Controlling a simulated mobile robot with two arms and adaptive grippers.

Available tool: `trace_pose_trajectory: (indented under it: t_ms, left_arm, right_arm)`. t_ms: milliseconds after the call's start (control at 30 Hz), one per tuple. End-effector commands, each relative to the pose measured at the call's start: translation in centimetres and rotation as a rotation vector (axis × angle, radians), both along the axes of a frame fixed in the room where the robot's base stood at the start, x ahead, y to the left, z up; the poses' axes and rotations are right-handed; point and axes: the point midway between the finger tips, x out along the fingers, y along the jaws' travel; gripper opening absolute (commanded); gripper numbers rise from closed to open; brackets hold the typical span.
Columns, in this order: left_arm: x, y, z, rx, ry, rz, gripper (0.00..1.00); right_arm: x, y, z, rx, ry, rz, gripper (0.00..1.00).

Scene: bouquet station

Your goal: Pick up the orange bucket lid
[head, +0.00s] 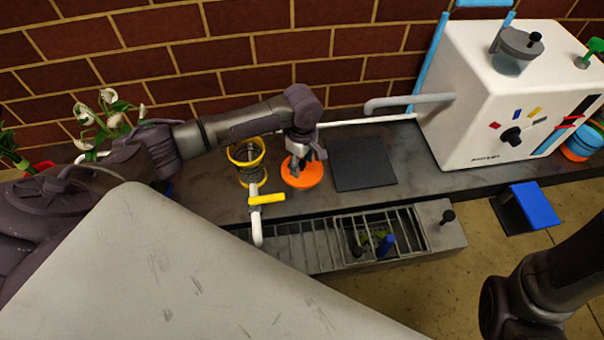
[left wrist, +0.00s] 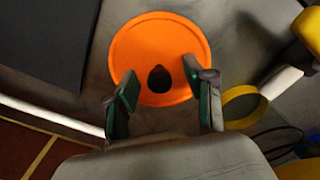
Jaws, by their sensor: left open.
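The orange bucket lid (head: 303,177) is a round disc lying flat on the dark counter, between the yellow-rimmed bucket and a black mat. In the left wrist view the lid (left wrist: 160,40) shows a dark knob (left wrist: 159,79) at its middle. My left gripper (head: 305,158) is over the lid, pointing down. In the left wrist view its two fingers (left wrist: 164,92) are open on either side of the knob, with gaps visible between fingers and knob. I cannot tell the exact height of the fingertips above the lid. My right gripper is not in view.
A yellow-rimmed bucket (head: 233,155) with a yellow-handled pipe (head: 267,199) stands left of the lid. The black mat (head: 363,165) lies to the right. A white machine (head: 500,110) stands further right. A slotted drain tray (head: 330,240) is at the front. A brick wall is behind.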

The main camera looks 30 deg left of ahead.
Motion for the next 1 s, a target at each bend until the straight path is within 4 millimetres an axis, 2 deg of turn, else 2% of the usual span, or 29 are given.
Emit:
trace_pose_trajectory:
  t_ms: [33, 300, 367, 633, 1000]
  left_arm:
    - [0.06, 0.04, -0.42, 0.001, -0.001, 0.001, 0.54]
    - [0.03, 0.05, -0.33, 0.001, -0.001, 0.001, 0.54]
    - [0.03, 0.05, -0.33, 0.001, -0.001, 0.001, 0.45]
    - [0.02, 0.04, -0.34, 0.001, -0.001, 0.001, 0.0]
    - [0.02, 0.03, 0.03, 0.0, -0.001, 0.001, 0.0]
  right_arm:
    - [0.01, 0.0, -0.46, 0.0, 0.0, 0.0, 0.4]
    - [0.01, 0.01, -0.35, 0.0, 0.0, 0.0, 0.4]
    - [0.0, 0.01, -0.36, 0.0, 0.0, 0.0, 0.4]
    - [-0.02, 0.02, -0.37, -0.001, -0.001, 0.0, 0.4]
    - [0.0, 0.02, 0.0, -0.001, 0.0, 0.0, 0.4]
